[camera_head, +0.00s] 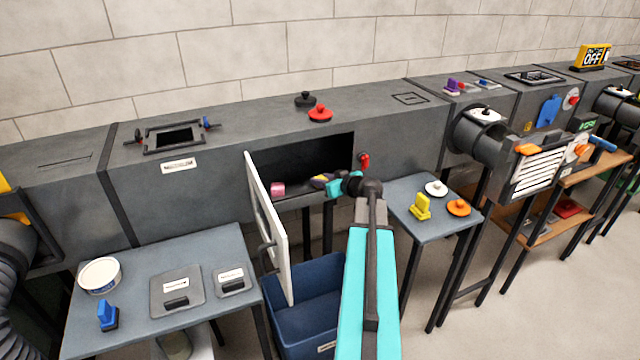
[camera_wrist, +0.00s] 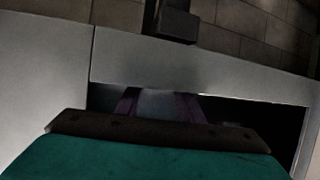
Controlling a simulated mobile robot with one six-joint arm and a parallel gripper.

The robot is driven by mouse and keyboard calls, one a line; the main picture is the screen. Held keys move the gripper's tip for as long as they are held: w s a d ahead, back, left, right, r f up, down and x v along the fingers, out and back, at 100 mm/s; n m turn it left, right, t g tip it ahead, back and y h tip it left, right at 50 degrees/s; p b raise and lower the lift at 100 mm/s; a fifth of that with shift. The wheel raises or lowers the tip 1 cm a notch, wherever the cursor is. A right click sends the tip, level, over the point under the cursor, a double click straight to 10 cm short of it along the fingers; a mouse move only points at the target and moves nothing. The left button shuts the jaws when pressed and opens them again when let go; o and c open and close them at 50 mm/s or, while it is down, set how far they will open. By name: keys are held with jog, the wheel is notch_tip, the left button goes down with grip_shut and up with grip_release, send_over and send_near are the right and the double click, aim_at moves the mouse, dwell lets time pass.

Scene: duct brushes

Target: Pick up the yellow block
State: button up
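My arm, with its teal links, reaches into the open side of the grey duct. My gripper (camera_head: 322,181) is at the opening, small and partly hidden by my wrist. A small patch of yellow shows beside dark purple there; I cannot tell whether it is the yellow block or whether it is held. In the wrist view, two dark purple strips stand apart beyond the teal wrist part, with grey between them; the fingertips are not clear. A pink block (camera_head: 278,189) lies on the duct floor, left of my gripper. A yellow brush-like piece (camera_head: 421,207) stands on the small right table.
The white hatch door (camera_head: 268,229) hangs open left of the opening. A blue bin (camera_head: 301,317) stands below. A red latch (camera_head: 364,160) is at the opening's right edge. The left table (camera_head: 215,250) holds a tub, plates and a blue piece.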

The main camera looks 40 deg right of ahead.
jog(key=shift+s+r, duration=0.1)
jog(key=shift+c, duration=0.2)
jog(key=shift+s+r, duration=0.15)
jog(key=shift+r, duration=0.65)
notch_tip(320, 180, up, 5)
jog(key=s+a+b, duration=0.4)
jog(key=s+b, duration=0.2)
jog(key=s, duration=0.4)
jog(key=shift+s+f, duration=0.15)
jog(key=shift+s, duration=0.05)
jog(key=b, duration=0.7)
jog(key=shift+s+a+b, duration=0.15)
jog(key=shift+s+b, duration=0.15)
jog(key=shift+s, duration=0.05)
jog(key=s+a+b, duration=0.1)
jog(key=b, duration=0.7)
jog(key=shift+s+b, duration=0.3)
jog(key=shift+s, duration=0.05)
